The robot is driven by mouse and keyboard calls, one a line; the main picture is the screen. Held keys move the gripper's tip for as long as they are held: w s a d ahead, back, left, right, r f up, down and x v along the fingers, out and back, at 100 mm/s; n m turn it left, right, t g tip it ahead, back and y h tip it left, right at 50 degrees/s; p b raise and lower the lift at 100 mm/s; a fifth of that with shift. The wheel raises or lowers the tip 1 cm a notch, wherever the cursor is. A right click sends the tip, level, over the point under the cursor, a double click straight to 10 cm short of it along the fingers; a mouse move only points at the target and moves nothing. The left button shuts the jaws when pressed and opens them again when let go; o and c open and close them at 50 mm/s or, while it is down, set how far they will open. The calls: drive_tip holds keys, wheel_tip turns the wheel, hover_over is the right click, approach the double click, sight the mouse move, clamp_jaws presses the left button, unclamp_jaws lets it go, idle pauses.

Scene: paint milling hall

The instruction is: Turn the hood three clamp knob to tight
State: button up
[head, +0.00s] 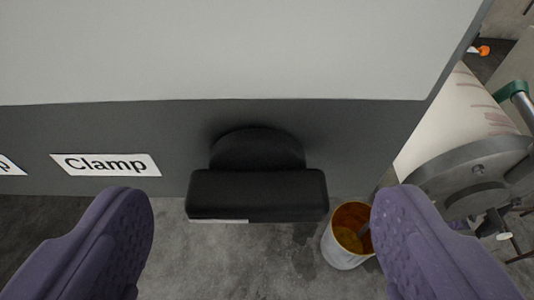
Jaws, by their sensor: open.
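A black knob (257,192) with a wide bar grip and a round base sits on a dark grey panel, near the middle of the head view. A white label reading "Clamp" (106,165) is on the panel to the left of the knob. The bar lies level, with a thin pale strip along part of its lower edge. My gripper (262,230) is open, with one purple finger at lower left and one at lower right. The knob shows between the fingers, and neither finger appears to touch it. No tight marking is visible.
A white bucket (341,251) with orange-brown contents stands on the concrete floor (215,265) below the panel, partly behind my right finger. Metal machinery with a round flange (470,175) is at the right. Another label (8,166) is cut off at the left edge.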

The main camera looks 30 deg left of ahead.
drive_tip(key=shift+w+a+f, duration=0.15)
drive_tip(key=shift+w+a, duration=0.2)
drive_tip(key=c, duration=1.1)
drive_tip(key=shift+o, duration=0.2)
